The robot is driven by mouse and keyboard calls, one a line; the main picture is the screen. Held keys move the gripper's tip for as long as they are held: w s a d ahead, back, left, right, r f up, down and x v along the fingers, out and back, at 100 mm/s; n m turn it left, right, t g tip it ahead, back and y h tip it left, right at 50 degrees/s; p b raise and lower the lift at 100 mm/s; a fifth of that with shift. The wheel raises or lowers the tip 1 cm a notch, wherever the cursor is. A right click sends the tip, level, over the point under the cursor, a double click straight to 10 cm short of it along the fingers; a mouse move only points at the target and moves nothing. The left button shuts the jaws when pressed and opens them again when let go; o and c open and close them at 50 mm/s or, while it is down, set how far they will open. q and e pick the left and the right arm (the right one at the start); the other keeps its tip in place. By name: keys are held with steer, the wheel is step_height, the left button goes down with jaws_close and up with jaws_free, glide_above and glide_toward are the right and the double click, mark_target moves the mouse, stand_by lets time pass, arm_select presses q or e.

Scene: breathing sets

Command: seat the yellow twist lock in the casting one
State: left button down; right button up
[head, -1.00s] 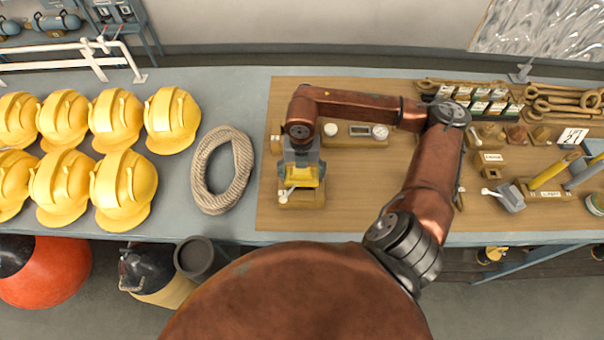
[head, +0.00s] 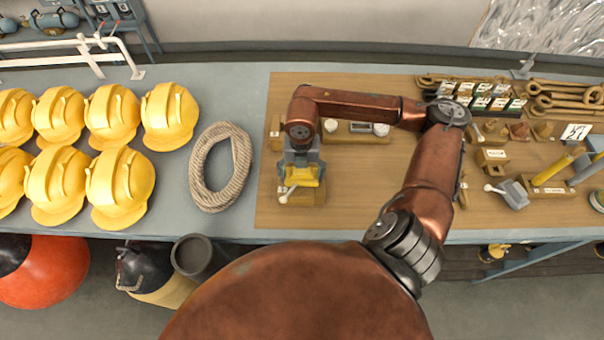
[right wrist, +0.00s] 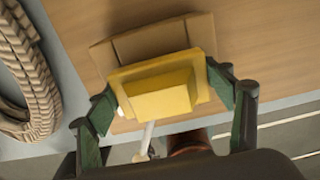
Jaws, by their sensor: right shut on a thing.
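The yellow twist lock (head: 302,175) is in my right gripper (head: 302,168) near the left part of the wooden board. In the right wrist view the twist lock (right wrist: 160,88) sits between the two green fingers of the right gripper (right wrist: 172,105), which are shut on it. A pale lever with a light end (head: 285,197) sticks out toward the front. A brown block, which looks like the casting (head: 314,196), is directly beneath it and also shows in the right wrist view (right wrist: 150,42). Whether the lock is seated or just above it cannot be told. My left gripper is not in view.
A coiled rope (head: 221,166) and rows of yellow helmets (head: 120,188) lie to the left. A gauge block (head: 356,130) is behind. A grey twist lock (head: 514,194), small blocks, shackles and a 27 sign (head: 576,131) are at right. The board's middle is clear.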

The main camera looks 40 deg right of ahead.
steer(key=shift+f, duration=0.35)
steer(key=o, duration=1.8)
step_height(320, 180, up, 12)
